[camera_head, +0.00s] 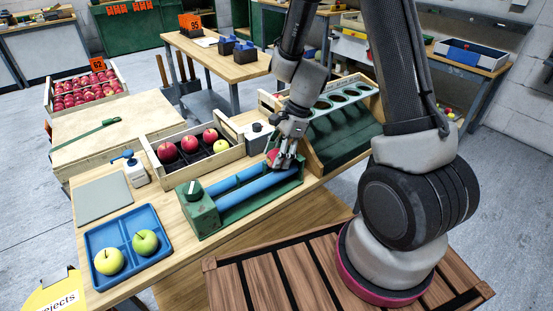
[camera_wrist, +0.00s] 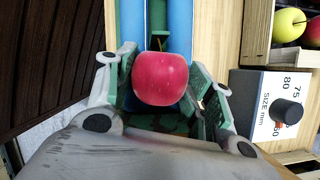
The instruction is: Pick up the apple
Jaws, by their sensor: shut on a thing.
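A red apple (camera_wrist: 160,79) is between the two fingers of my gripper (camera_wrist: 163,85) in the wrist view. The fingers are shut on it from both sides. Blue rollers (camera_wrist: 178,30) in a green frame lie beneath or behind the apple. In the head view my gripper (camera_head: 281,160) is over the right end of the roller stand (camera_head: 245,195), and only a small part of the red apple (camera_head: 272,156) shows beside the fingers. I cannot tell whether the apple touches the rollers.
A wooden crate (camera_head: 190,173) with several apples stands behind the rollers. A size-dial box (camera_wrist: 262,105) is beside them. A blue tray (camera_head: 128,250) holds two green-yellow apples at the front left. A green sorting rack (camera_head: 340,135) stands close on the right. A crate of red apples (camera_head: 85,88) is farther back.

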